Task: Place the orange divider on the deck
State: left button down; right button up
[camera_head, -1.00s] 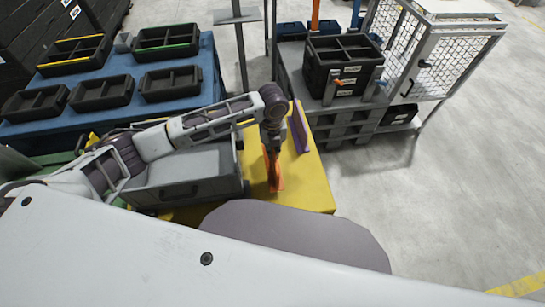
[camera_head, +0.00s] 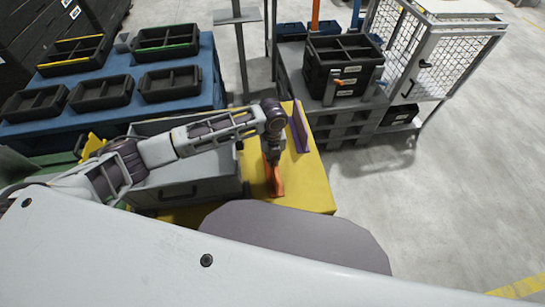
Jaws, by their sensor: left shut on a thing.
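The orange divider (camera_head: 274,180) is an upright thin piece at the yellow deck (camera_head: 312,185), in the middle of the head view. My left gripper (camera_head: 272,157) comes down over its top and is shut on it. I cannot tell whether the divider's lower edge touches the deck. A purple divider (camera_head: 299,130) stands on the deck just to the right of the gripper. My right gripper is not in view.
A grey box (camera_head: 190,185) with a handle sits left of the divider. A blue table (camera_head: 120,117) with several black trays is behind. A black crate (camera_head: 342,65) stands on a grey stand at the back right. The floor at right is clear.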

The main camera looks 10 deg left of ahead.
pick_arm(q)
jog(key=c, duration=1.6)
grip_release()
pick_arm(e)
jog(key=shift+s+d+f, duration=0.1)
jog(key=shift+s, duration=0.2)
pick_arm(q)
jog(key=shift+o, duration=0.2)
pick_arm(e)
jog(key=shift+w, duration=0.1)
pick_arm(q)
jog(key=shift+r, duration=0.55)
notch_tip(320, 180, up, 10)
jog(key=shift+f+p, duration=0.1)
jog(key=shift+p, duration=0.55)
jog(key=shift+r, duration=0.7)
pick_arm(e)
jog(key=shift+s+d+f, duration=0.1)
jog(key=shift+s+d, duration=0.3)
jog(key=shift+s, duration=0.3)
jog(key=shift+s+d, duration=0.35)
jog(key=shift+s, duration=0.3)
